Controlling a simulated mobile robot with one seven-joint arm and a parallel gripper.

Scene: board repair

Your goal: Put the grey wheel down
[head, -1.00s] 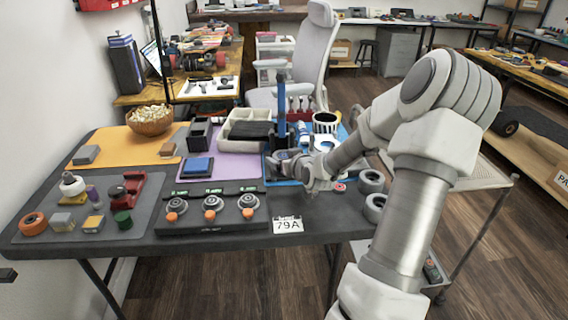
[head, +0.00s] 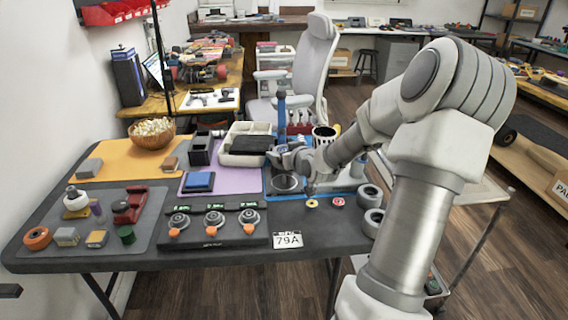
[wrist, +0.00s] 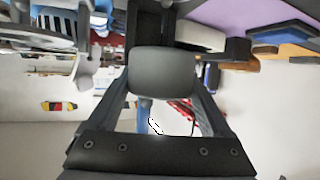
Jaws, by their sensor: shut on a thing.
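My gripper (head: 280,154) is shut on the grey wheel and holds it above the blue-edged mat at the right of the table. The grey wheel (wrist: 163,75) fills the space between the two fingers in the wrist view, seen as a dark rounded block. In the head view it is small and hard to tell from the fingers. Two other grey wheels (head: 370,194) (head: 373,222) lie at the table's right edge, apart from my gripper. A round grey disc (head: 286,183) lies on the mat below my gripper.
A blue post (head: 281,118) stands just behind my gripper. A striped cup (head: 324,136) is behind my arm. A yellow ring (head: 312,203) and a red ring (head: 338,202) lie in front. Left are a dark three-dial panel (head: 214,225) and a white tray (head: 245,143).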

